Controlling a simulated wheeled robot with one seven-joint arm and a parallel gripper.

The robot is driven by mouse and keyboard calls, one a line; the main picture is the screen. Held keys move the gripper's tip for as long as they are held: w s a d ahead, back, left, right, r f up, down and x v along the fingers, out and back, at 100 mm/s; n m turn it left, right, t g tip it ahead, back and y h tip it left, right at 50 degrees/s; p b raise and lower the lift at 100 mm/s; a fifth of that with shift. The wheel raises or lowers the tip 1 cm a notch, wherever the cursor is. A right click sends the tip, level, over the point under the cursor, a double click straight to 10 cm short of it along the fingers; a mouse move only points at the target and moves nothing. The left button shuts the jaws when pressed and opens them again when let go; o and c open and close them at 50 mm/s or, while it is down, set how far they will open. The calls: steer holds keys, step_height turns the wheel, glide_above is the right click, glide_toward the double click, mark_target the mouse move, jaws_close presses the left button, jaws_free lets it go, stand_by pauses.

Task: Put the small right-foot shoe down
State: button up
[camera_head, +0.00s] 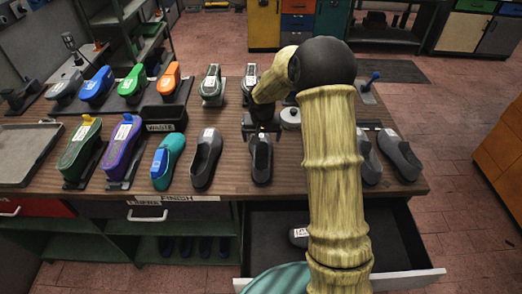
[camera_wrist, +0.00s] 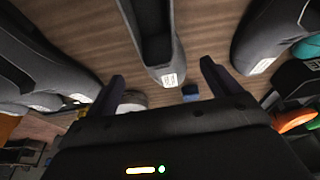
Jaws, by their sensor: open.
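A small dark grey shoe (camera_head: 261,165) with a white label stands on the wooden workbench, between other dark shoes. My gripper (camera_head: 263,128) is just behind its far end, pointing down toward the bench. In the wrist view the shoe (camera_wrist: 157,45) lies ahead of my gripper (camera_wrist: 163,80), its labelled end near the gap between the two spread fingers. My gripper is open and holds nothing. I cannot tell from these views whether the shoe is a left or a right one.
A larger dark shoe (camera_head: 206,160) stands to the left, and another dark shoe (camera_head: 400,157) to the right. Coloured lasts, a black waste bin (camera_head: 165,118) and a grey tray (camera_head: 25,155) fill the left side. A drawer (camera_head: 271,225) is open at the front, with a labelled dark item inside.

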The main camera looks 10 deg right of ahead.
mark_target(262, 145)
steer(key=shift+w+f, duration=0.15)
steer(key=shift+f, duration=0.45)
steer(key=shift+p+x, duration=1.1)
steer(key=shift+x, duration=1.5)
steer(key=c, duration=1.4)
step_height(262, 145, up, 10)
steer(key=shift+r+b, duration=0.1)
steer(key=shift+b, duration=1.05)
